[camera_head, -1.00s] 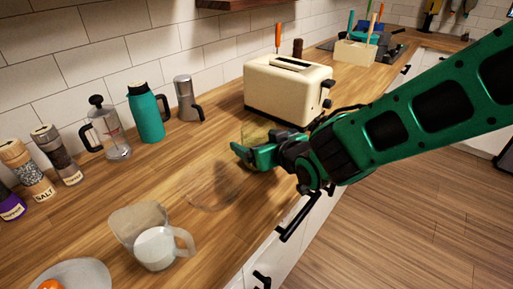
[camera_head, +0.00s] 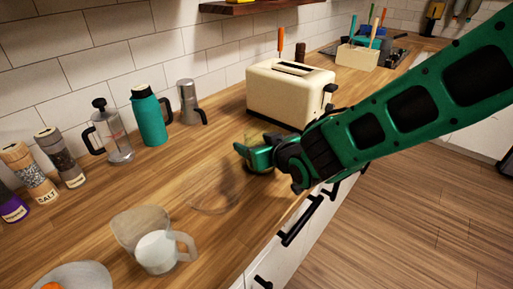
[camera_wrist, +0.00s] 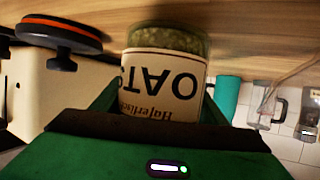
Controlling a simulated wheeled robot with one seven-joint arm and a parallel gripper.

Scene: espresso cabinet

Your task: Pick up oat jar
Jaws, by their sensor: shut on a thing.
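The oat jar (camera_wrist: 165,75) fills the middle of the wrist view, a clear jar of oats with a cream "OATS" label that appears upside down. My gripper (camera_wrist: 160,105) is shut on it, with one green finger on each side. In the head view my gripper (camera_head: 256,156) is low over the counter in front of the toaster. Only a small part of the jar (camera_head: 254,136) shows there behind the fingers. I cannot tell whether its base touches the counter.
The cream toaster (camera_head: 290,92) stands just behind my gripper. A teal flask (camera_head: 150,118), French press (camera_head: 112,142) and moka pot (camera_head: 190,102) line the wall.

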